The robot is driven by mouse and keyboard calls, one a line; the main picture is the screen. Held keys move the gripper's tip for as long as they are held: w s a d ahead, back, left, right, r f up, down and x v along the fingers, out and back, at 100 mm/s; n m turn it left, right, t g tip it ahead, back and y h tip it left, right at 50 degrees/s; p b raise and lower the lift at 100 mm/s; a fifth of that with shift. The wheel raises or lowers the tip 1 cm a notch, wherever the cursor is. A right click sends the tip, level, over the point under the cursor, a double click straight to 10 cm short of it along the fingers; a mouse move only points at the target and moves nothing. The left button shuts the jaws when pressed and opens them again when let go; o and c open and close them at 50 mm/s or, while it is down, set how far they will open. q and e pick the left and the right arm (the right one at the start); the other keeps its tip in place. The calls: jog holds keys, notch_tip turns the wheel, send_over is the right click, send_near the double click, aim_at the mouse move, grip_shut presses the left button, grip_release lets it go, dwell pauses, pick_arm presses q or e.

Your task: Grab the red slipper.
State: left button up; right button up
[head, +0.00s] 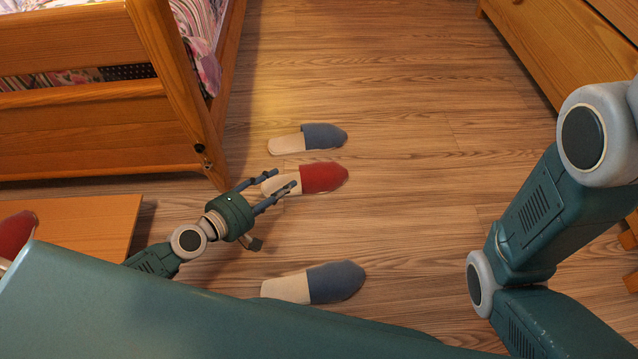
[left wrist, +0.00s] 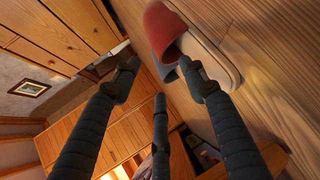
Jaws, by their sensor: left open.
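A red slipper (head: 325,178) with a beige open heel lies on the wooden floor, toe to the right. My left gripper (head: 284,180) is open at its heel end, its fingertips over or beside the beige part. In the left wrist view the red slipper (left wrist: 163,27) is at the top, and the right finger overlaps its beige heel. I cannot tell whether the fingers touch it. A second red slipper (head: 14,236) is at the far left by a low wooden board, partly hidden. My right gripper is out of view; only its arm shows.
A blue slipper (head: 324,136) lies just beyond the red one, and another blue slipper (head: 336,282) lies nearer me. A wooden bed (head: 100,130) stands at the upper left, beside the low board (head: 95,222). A wooden cabinet (head: 560,45) is at the upper right. The middle floor is clear.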

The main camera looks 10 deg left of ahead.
aim_at(301, 170)
pick_arm(q)
jog(key=x, duration=1)
jog(key=shift+w+d+r, duration=0.1)
jog(key=shift+w+r, duration=0.05)
jog(key=shift+w, duration=0.3)
grip_shut()
